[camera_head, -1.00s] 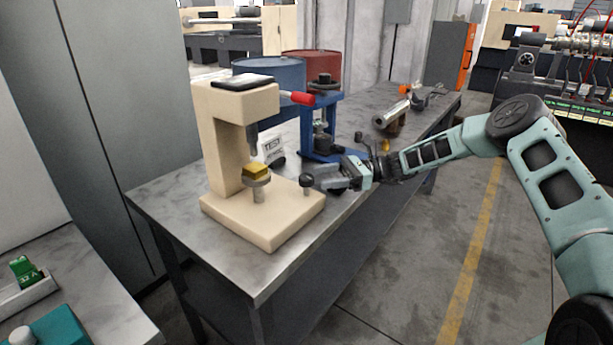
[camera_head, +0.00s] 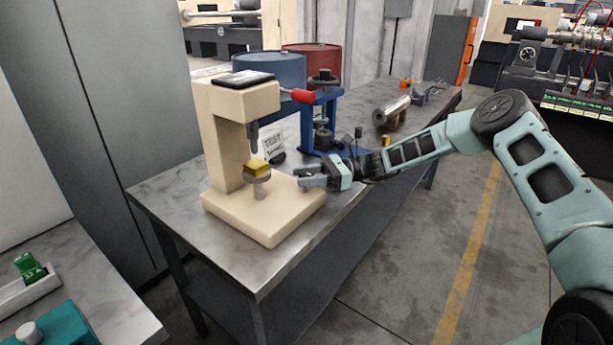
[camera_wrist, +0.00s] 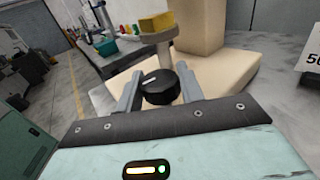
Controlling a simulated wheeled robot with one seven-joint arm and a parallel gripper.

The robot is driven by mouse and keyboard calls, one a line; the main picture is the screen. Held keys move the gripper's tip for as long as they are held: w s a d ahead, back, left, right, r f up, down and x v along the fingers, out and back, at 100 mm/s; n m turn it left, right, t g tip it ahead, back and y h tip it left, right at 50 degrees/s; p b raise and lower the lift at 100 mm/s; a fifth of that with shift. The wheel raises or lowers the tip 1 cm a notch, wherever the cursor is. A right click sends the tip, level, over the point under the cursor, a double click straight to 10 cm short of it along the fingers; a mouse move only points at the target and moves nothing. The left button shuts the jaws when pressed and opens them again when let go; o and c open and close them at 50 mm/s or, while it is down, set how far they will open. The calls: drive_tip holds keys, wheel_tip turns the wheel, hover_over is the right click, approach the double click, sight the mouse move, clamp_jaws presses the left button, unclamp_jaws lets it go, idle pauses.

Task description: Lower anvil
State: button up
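A beige C-frame tester (camera_head: 211,140) stands on the metal bench. Its round anvil (camera_head: 257,178) carries a yellow block (camera_head: 256,165) below the spindle (camera_head: 252,133); the block is apart from the spindle tip. In the wrist view the anvil (camera_wrist: 160,37) and yellow block (camera_wrist: 156,22) are just beyond my gripper. A black knob (camera_wrist: 160,90) lies between the two fingers of my gripper (camera_wrist: 158,78), which are spread on either side of it; firm contact does not show. In the head view my gripper (camera_head: 311,178) is over the tester base's right side and hides the knob.
A red-tipped lever (camera_head: 303,96) sticks out from the tester. A blue press frame (camera_head: 330,110) stands behind my gripper, with blue (camera_head: 275,70) and red (camera_head: 318,62) barrels behind. A TEST card (camera_head: 272,142) stands beside the tester. The bench's front left is clear.

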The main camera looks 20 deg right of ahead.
drive_tip(key=shift+r+m+t+p, duration=0.1)
drive_tip(key=shift+m+t+p, duration=0.25)
drive_tip(key=shift+t, duration=0.15)
drive_tip(key=shift+r+m+t+p, duration=0.1)
drive_tip(key=shift+m+t+p, duration=0.4)
drive_tip(key=shift+t, duration=0.3)
drive_tip(key=m+t+h+p, duration=0.1)
drive_tip(key=m+t+p, duration=0.1)
drive_tip(key=t, duration=0.1)
drive_tip(key=m+t+h+p, duration=0.1)
drive_tip(key=m+t+p, duration=0.1)
drive_tip(key=t, duration=0.1)
drive_tip(key=shift+r+h+p, duration=0.1)
drive_tip(key=shift+h+p, duration=0.2)
drive_tip(key=shift+p, duration=0.1)
drive_tip(key=m+t+h+p, duration=0.1)
drive_tip(key=m+t+p, duration=0.1)
drive_tip(key=p, duration=0.1)
drive_tip(key=shift+p, duration=0.3)
drive_tip(key=shift+f+t+h+p, duration=0.3)
drive_tip(key=shift+t+h+p, duration=0.1)
drive_tip(key=shift+h+p, duration=0.15)
drive_tip(key=o, duration=1)
drive_tip(key=shift+c, duration=0.2)
drive_tip(key=b+v, duration=0.4)
drive_tip(key=v, duration=1.3)
drive_tip(key=shift+s, duration=0.2)
